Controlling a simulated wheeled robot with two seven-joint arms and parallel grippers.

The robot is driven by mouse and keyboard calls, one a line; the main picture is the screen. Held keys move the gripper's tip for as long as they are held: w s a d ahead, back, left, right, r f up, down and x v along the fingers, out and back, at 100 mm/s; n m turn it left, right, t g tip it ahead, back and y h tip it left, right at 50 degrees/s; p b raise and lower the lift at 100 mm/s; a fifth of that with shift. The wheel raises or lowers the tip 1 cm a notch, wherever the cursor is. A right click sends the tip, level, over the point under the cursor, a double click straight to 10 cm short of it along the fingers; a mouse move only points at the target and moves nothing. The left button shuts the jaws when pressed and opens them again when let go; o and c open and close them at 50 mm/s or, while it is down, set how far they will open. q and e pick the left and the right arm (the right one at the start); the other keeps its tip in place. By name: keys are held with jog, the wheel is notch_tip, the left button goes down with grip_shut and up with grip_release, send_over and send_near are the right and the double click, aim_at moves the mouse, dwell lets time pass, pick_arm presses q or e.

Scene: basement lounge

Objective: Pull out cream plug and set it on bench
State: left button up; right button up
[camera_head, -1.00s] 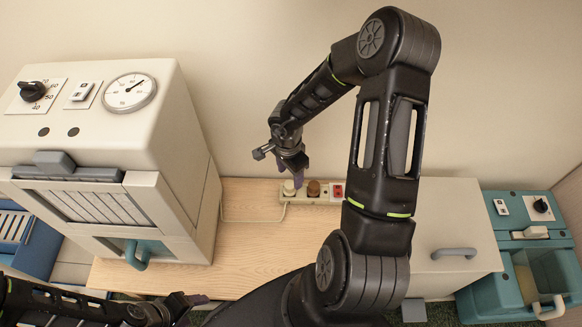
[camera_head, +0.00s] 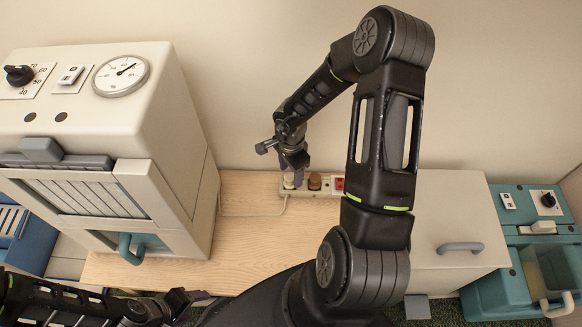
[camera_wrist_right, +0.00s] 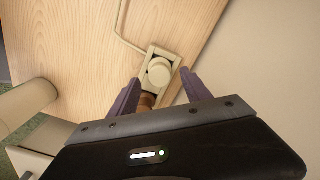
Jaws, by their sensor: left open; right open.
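The cream plug (camera_head: 289,181) sits upright in the left end of a power strip (camera_head: 327,194) on the wooden bench (camera_head: 240,240). My right gripper (camera_head: 293,172) is open just above it. In the right wrist view the round top of the cream plug (camera_wrist_right: 159,73) lies between the two purple fingertips of the right gripper (camera_wrist_right: 159,77), with space on both sides. A brown plug (camera_head: 314,182) sits beside the cream one; it is partly hidden in the right wrist view (camera_wrist_right: 148,100). My left gripper (camera_head: 190,297) is open and empty at the bottom left, away from the strip.
A cream cabinet with a gauge (camera_head: 121,76) stands left of the bench. A red switch (camera_head: 339,184) is on the strip, near my right arm. A white box (camera_head: 455,215) and a teal unit (camera_head: 530,240) stand to the right. The bench front is clear.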

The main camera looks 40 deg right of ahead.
aim_at(291, 176)
jog(key=shift+f+b, duration=0.4)
jog(key=shift+f, duration=0.95)
jog(key=shift+c, duration=0.6)
grip_shut()
jog(key=shift+r+p, duration=1.05)
jog(key=shift+p, duration=0.55)
jog(key=shift+r+p, duration=2.55)
jog(key=shift+p, duration=0.9)
